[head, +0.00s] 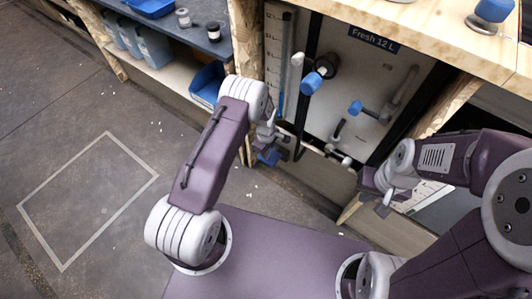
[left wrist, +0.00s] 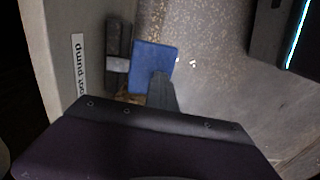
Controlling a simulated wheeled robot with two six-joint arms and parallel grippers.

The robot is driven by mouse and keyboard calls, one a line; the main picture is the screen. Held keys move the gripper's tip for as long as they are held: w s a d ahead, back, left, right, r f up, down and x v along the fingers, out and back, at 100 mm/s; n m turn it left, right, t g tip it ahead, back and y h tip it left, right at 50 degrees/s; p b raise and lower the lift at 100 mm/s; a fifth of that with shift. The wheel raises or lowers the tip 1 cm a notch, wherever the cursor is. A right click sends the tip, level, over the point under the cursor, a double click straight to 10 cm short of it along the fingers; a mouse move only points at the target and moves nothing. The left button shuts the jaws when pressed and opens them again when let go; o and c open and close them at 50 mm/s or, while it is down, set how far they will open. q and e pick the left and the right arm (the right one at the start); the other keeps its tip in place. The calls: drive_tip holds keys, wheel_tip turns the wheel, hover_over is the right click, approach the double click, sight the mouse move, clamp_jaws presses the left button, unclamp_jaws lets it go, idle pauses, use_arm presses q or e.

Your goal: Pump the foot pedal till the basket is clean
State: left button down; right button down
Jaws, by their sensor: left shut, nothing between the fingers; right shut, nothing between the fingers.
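The foot pedal (head: 268,157) is a small blue pad low by the cabinet's foot in the head view. In the left wrist view the blue pedal (left wrist: 154,62) sits on a dark bracket beside a panel labelled "foot pump" (left wrist: 79,68). My left gripper (head: 281,147) is shut and empty, right at the pedal. Its dark fingertips (left wrist: 162,92) overlap the pad's lower edge; I cannot tell whether they press on it. My right gripper (head: 387,203) is shut and empty, away to the right. I cannot make out the basket.
A white tank panel labelled "Fresh 12 L" (head: 371,38) carries pipes and blue-handled valves (head: 311,83). A wooden worktop (head: 430,35) lies above it. A blue bin (head: 207,83) and a shelf stand at the left. The floor with a taped rectangle (head: 90,200) is clear.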

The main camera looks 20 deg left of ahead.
use_arm(q)
drive_tip(key=shift+f+b, duration=0.4)
drive_tip(key=shift+f, duration=0.45)
wheel_tip(320, 180, up, 5)
drive_tip(key=p, duration=0.4)
drive_tip(key=shift+f, duration=0.1)
drive_tip(key=shift+f, duration=0.2)
drive_tip(key=shift+f+b, duration=1.6)
drive_tip(key=shift+f, duration=0.55)
wheel_tip(320, 180, up, 5)
drive_tip(key=p, duration=0.4)
drive_tip(key=shift+f, duration=0.15)
